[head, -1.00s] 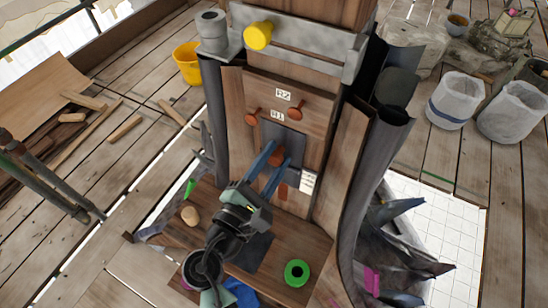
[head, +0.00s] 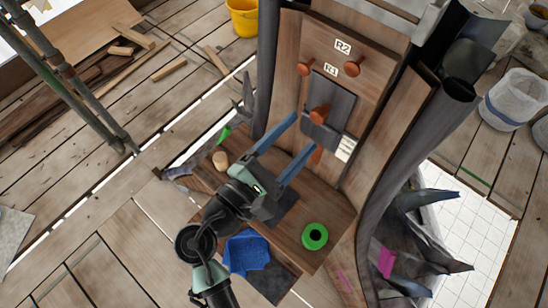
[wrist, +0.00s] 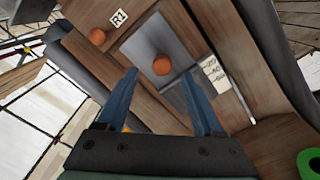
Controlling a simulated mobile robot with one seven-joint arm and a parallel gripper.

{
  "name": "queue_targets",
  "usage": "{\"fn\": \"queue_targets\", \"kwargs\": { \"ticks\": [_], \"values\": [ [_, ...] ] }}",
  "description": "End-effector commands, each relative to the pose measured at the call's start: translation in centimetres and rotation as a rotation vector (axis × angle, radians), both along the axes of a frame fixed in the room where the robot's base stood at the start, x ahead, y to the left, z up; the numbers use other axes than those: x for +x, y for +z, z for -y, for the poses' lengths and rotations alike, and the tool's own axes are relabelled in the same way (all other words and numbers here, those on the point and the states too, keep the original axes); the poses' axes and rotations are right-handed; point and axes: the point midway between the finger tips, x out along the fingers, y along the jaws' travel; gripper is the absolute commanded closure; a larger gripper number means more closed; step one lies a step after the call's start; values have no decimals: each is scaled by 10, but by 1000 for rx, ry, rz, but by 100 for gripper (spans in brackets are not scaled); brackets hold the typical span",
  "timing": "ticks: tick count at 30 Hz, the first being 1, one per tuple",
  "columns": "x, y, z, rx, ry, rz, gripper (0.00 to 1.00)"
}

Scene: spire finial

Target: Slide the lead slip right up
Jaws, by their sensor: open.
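The lead slip is a grey plate (head: 333,93) lying against the wooden face of the spire, its top edge just below the R1 label (head: 331,69). A copper-orange knob (head: 320,114) stands out near its lower end. The slip (wrist: 150,40) and knob (wrist: 162,65) also show in the wrist view. My gripper (head: 303,132) is open and empty, with its blue fingers pointing at the face. In the wrist view the knob appears just beyond and between the fingertips (wrist: 160,73), with no visible contact. A darker grey piece lies below the slip.
Orange pegs stand left (head: 304,69) and right (head: 352,65) of the R1 label, with the R2 label (head: 343,47) above. A white written tag (head: 345,148) is right of the slip. A green roll (head: 315,236) and blue cloth (head: 246,253) lie on the ledge below.

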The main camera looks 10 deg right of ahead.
Motion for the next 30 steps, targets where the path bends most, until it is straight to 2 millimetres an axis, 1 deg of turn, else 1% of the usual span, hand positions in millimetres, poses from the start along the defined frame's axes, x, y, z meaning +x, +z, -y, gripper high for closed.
{"fn": "queue_targets", "kwargs": {
  "ticks": [1, 3, 7, 10, 15, 30],
  "values": [
    [-7, -3, -10, 1, 4, 1, 31],
    [-16, -3, -22, 1, 4, 2, 31],
    [-29, -1, -39, 1, 4, 2, 31],
    [-36, 0, -46, -1, 1, 1, 31],
    [-40, 1, -51, 0, 0, 2, 31],
    [-40, 1, -51, -1, -1, 2, 31]
  ]
}}
